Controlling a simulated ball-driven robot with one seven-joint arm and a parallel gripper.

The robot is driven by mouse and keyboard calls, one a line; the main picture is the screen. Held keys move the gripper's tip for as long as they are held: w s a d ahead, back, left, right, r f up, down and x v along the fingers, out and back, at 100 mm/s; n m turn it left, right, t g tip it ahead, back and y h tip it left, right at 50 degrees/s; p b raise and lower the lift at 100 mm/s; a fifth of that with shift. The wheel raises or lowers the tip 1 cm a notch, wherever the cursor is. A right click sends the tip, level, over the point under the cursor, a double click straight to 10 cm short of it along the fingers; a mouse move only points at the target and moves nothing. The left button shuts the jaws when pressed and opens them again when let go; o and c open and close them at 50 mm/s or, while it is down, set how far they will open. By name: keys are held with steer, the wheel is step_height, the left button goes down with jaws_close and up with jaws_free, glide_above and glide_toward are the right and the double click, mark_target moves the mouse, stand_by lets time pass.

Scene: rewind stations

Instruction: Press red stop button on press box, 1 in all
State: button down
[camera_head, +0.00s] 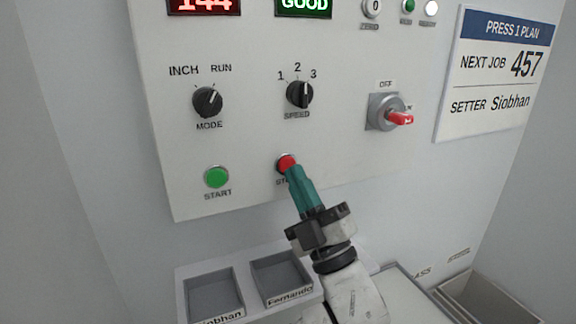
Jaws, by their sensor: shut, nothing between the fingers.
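The press box (245,130) is a pale panel on the wall that fills the upper middle of the view. Its red stop button (285,161) sits on the lower middle of the panel, above a partly covered label. My gripper (291,171) is shut, with teal fingers pointing up at the panel. Its fingertips overlap the lower right part of the red button in this view. I cannot tell whether they touch it or whether the button is pushed in.
A green start button (217,177) is to the left. A job card (497,75) hangs at right. Name-labelled trays (184,290) stand below, with a bin (487,297) at lower right.

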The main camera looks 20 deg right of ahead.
steer(key=s, duration=0.5)
stand_by(0.4)
stand_by(0.7)
